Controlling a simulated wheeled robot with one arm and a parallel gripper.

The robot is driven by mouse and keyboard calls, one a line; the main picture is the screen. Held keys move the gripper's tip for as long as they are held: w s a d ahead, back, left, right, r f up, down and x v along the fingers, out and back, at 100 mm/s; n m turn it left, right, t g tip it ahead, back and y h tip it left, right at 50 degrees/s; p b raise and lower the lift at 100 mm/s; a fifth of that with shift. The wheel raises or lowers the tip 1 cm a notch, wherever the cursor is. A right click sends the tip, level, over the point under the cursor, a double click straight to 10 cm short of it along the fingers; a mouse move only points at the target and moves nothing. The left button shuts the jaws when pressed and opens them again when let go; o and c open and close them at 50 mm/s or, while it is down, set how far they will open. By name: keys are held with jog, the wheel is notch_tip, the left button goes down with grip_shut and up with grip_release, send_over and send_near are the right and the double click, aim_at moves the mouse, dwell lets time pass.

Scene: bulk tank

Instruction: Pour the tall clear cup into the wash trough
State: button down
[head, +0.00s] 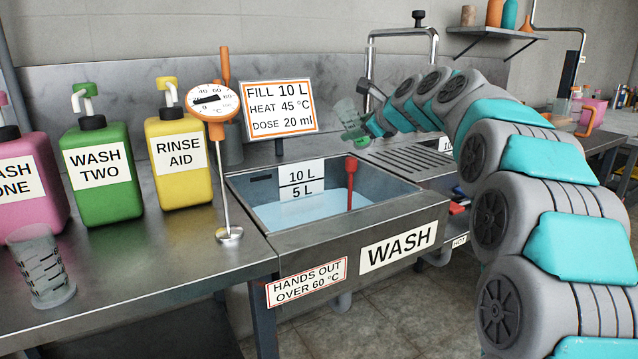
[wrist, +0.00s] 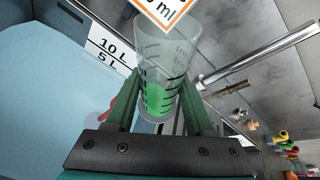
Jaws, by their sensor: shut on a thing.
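My gripper (wrist: 160,85) is shut on a tall clear cup (wrist: 170,50) with dark marks and green liquid (wrist: 157,99) low inside it. In the head view the cup (head: 346,113) is held above the back right part of the wash trough (head: 340,243), leaning with its mouth up and to the left. The green liquid shows near the gripper (head: 364,128). No stream of liquid shows leaving the cup. The trough holds pale blue water (head: 298,210), below the 10 L mark. A red-handled tool (head: 351,180) stands in it.
A thermometer on a stand (head: 222,165) is left of the trough. Pink (head: 35,180), green (head: 100,170) and yellow (head: 180,165) jugs and another clear marked cup (head: 42,265) stand on the left counter. A sign (head: 280,108) stands behind the trough; a ribbed drainer (head: 412,155) is at right.

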jog(key=shift+s+a+r, duration=0.1)
jog(key=shift+r, duration=0.05)
jog(key=shift+f+n+t+h, duration=0.3)
jog(key=shift+n+t+h, duration=0.15)
jog(key=shift+n, duration=0.45)
jog(key=shift+f+n+h+b, duration=0.3)
jog(key=shift+f+b, duration=0.1)
jog(key=shift+b, duration=0.6)
jog(key=shift+r, duration=0.15)
jog(key=shift+b, duration=0.3)
jog(key=shift+w+d+f+n+t+h+b, duration=0.2)
jog(key=shift+n+b, duration=0.25)
jog(key=shift+b, duration=1)
jog(key=shift+s+a+f+n+t+h+b, duration=0.15)
jog(key=shift+n+t+b, duration=0.25)
jog(key=shift+b, duration=1.05)
jog(key=shift+w+d+f+n+t+h+b, duration=0.15)
jog(key=shift+n+b, duration=0.4)
jog(key=shift+b, duration=0.9)
jog(key=shift+s+a+f+n+t+h+b, duration=0.1)
jog(key=shift+s+a+n+t+h+b, duration=0.2)
jog(key=shift+s+a+n+h+b, duration=0.25)
jog(key=shift+a+f+n+t+b, duration=0.2)
jog(key=shift+n+t+b, duration=0.2)
jog(key=shift+n+b, duration=0.25)
jog(key=shift+r+n, duration=0.25)
jog(key=shift+n, duration=0.05)
